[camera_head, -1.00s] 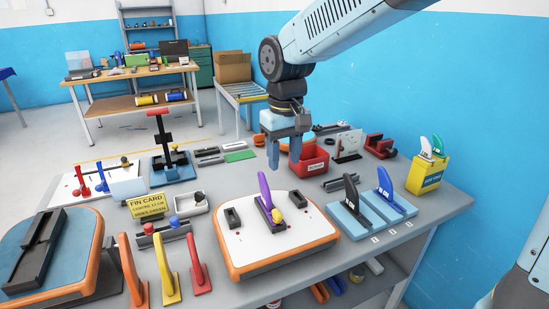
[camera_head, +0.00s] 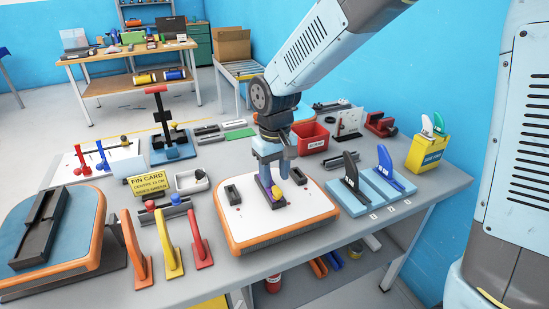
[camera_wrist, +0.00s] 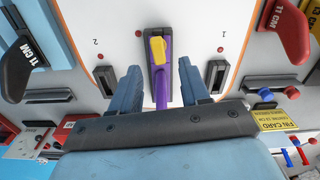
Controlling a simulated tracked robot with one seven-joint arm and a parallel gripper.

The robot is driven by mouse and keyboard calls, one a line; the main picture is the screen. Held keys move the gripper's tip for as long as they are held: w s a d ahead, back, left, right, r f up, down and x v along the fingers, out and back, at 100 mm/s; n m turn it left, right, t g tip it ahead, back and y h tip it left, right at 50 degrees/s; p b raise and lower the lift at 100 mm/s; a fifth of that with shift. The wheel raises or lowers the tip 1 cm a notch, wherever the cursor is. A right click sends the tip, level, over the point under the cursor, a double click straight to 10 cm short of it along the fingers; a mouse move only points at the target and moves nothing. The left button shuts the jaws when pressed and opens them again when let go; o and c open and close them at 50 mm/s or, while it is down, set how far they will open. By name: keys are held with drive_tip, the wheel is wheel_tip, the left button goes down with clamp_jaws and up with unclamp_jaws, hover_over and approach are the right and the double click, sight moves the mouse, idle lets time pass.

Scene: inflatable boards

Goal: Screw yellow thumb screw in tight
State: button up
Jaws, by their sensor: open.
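The yellow thumb screw (camera_head: 278,196) is on the near end of the purple fin's base, at the dark centre box on the white board (camera_head: 246,216) with orange edge. In the wrist view the yellow thumb screw (camera_wrist: 158,49) sits at the far end of the purple fin (camera_wrist: 161,90). My gripper (camera_head: 270,170) is above the fin, pointing down. In the wrist view its blue fingers (camera_wrist: 160,80) are apart, one on each side of the fin, with gaps between. The fin is mostly hidden by my gripper in the head view. How deep the screw sits cannot be told.
Two small black side boxes (camera_head: 232,194) flank the centre one. Orange, yellow and red fins (camera_head: 169,245) stand at left. Black and blue fins (camera_head: 386,168) stand on a light blue block at right. A red bin (camera_head: 310,137) is behind.

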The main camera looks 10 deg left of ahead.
sight(277, 196)
drive_tip(key=shift+f, duration=1.5)
drive_tip(key=shift+c, duration=0.2)
clamp_jaws()
unclamp_jaws()
drive_tip(key=shift+r, duration=0.15)
